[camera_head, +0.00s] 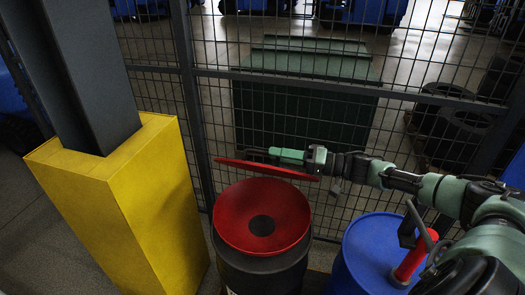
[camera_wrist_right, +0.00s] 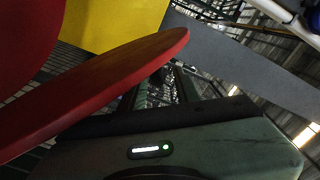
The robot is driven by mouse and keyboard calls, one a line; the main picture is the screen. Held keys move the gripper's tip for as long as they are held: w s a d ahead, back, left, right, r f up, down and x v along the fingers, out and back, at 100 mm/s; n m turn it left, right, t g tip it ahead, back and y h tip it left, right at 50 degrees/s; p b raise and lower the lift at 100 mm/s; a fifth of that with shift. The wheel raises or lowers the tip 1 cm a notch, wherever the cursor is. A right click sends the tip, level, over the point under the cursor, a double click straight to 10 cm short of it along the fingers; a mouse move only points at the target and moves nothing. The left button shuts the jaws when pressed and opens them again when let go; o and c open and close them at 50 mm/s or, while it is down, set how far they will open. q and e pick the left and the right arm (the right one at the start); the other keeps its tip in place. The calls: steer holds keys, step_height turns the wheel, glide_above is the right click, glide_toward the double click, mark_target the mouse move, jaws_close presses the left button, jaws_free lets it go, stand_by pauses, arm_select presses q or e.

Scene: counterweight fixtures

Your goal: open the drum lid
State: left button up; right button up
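A dark drum (camera_head: 262,272) has a red funnel top (camera_head: 235,213) with a dark round centre. Its red lid (camera_head: 262,169) stands raised at the back of the funnel, seen almost edge-on. In the right wrist view the lid (camera_wrist_right: 95,92) crosses the picture as a red slab, close in front of my gripper. My right gripper (camera_head: 256,153) is just behind the lid's top edge, pointing left. Its fingers (camera_wrist_right: 165,88) look apart in the wrist view, with nothing seen between them; the lid partly hides them. I cannot tell whether it touches the lid. My left gripper is not in view.
A yellow post base (camera_head: 120,205) stands left of the drum. A blue drum (camera_head: 362,250) with a red handle (camera_head: 412,260) stands to the right. A wire mesh fence (camera_head: 215,110) runs close behind, with a green container (camera_head: 300,110) beyond it.

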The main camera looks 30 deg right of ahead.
mark_target(247, 150)
steer(key=shift+p+x, duration=0.4)
steer(key=shift+x, duration=2.25)
jaws_close()
